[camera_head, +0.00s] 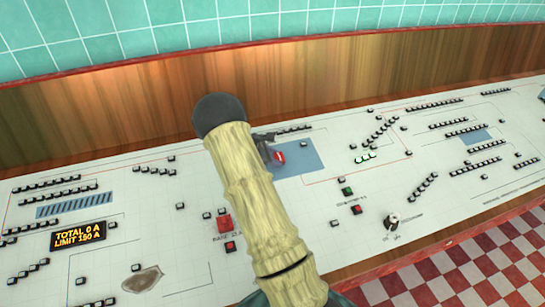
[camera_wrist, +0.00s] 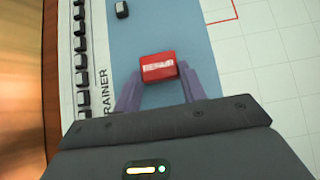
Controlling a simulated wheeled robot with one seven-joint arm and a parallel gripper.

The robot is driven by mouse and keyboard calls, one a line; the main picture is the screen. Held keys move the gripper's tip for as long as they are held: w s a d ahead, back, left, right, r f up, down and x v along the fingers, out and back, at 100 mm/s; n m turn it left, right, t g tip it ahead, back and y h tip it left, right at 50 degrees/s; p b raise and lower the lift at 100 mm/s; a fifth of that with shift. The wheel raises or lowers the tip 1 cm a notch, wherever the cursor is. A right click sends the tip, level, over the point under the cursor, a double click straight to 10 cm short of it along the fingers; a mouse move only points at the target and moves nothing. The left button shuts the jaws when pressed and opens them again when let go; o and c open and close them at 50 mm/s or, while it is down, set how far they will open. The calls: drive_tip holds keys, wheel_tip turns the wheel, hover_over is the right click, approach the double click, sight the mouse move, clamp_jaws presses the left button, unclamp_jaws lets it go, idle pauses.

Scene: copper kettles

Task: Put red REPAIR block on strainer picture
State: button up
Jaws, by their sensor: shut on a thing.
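The red REPAIR block (camera_wrist: 158,67) sits between the purple-grey fingertips of my gripper (camera_wrist: 157,84) in the wrist view, with its white lettering facing the camera. My gripper is shut on it. In the head view the red block (camera_head: 279,156) shows at the end of my gripper (camera_head: 268,150), over the blue strainer picture (camera_head: 303,158). The blue strainer picture (camera_wrist: 150,30) lies below the block in the wrist view, beside a label ending in "RAINER". I cannot tell whether the block touches the panel. My arm hides part of the strainer picture in the head view.
A small black-and-white block (camera_wrist: 122,9) stands on the blue area, and a row of small blocks (camera_wrist: 81,60) runs along its left. The white panel (camera_head: 430,150) holds many small blocks, a red button block (camera_head: 224,223) and a knob (camera_head: 391,221). A wooden backboard (camera_head: 370,70) rises behind.

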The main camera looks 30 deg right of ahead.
drive_tip(key=shift+w+a+f, duration=0.1)
drive_tip(key=shift+w+f, duration=0.05)
drive_tip(key=shift+f, duration=0.15)
idle(0.4)
drive_tip(key=o, duration=1)
drive_tip(key=shift+o, duration=0.2)
drive_tip(key=shift+p+v, duration=2.1)
drive_tip(key=shift+v, duration=1.95)
